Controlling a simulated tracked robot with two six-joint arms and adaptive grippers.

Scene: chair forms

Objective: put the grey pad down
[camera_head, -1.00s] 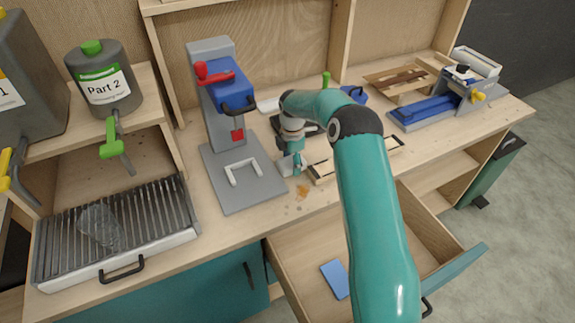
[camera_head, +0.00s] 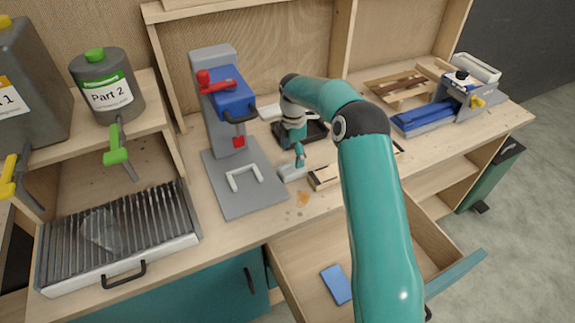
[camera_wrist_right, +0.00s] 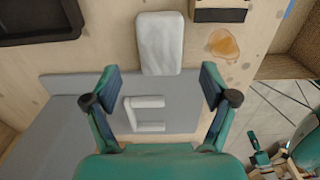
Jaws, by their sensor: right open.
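The grey pad (camera_wrist_right: 160,43) is a pale, rounded rectangular block. It lies on the wooden worktop at the edge of the press's grey base plate (camera_head: 240,198); whether it overlaps the plate is hard to tell. In the head view the pad (camera_head: 292,173) shows small, just below my right gripper (camera_head: 299,155). In the wrist view my right gripper (camera_wrist_right: 161,72) is open and empty, its fingers spread wider than the pad, which sits ahead between them. My left gripper is not in view.
The press (camera_head: 222,98) with a red handle stands left of the pad. A dark tray (camera_wrist_right: 38,20) lies behind, and a wooden form (camera_head: 325,177) lies to the right. An orange stain (camera_head: 303,198) marks the worktop. An open drawer (camera_head: 300,255) holds a blue block (camera_head: 336,284).

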